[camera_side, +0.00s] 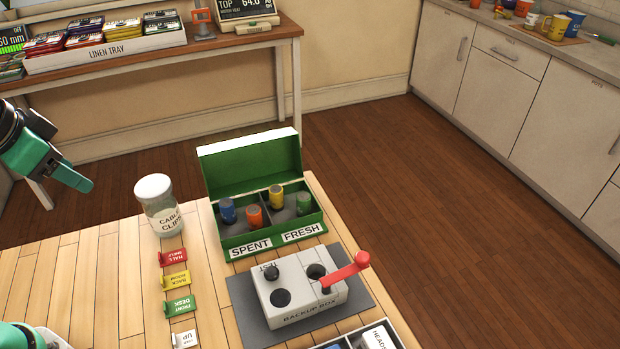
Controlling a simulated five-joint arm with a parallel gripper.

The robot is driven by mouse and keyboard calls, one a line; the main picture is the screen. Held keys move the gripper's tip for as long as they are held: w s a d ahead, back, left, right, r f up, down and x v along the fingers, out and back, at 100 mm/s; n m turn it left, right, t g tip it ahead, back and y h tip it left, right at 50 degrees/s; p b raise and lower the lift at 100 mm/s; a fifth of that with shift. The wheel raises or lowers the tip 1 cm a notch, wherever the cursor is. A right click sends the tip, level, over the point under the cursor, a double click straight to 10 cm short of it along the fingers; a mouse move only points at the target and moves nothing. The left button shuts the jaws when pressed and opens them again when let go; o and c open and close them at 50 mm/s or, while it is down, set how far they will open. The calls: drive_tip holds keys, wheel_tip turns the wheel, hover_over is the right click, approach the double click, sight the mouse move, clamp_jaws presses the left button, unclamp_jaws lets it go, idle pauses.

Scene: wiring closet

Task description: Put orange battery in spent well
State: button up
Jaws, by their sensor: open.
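The orange battery (254,216) stands upright in the left compartment of the green box (268,239), above the SPENT label (250,247). A blue battery (228,211) stands beside it, to its left. A yellow battery (276,196) and a green battery (303,204) stand in the right compartment, above the FRESH label (302,233). My gripper (70,165) is at the left edge of the view, raised and well to the left of the box. It is open, with nothing seen between its fingers, and is partly cut off by the frame.
A jar of cable clips (160,212) stands left of the box. A grey backup box (290,295) with a red lever (346,272) stands in front on a dark mat. Colored tags (176,279) line the table to its left. The box lid stands open at the back.

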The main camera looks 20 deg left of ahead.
drive_tip(key=shift+s+a+f+n, duration=0.2)
drive_tip(key=shift+s+f+n, duration=0.1)
drive_tip(key=shift+s+n, duration=0.3)
drive_tip(key=shift+s+a+f+n, duration=0.25)
drive_tip(key=shift+s+n, duration=0.25)
drive_tip(key=shift+n, duration=0.2)
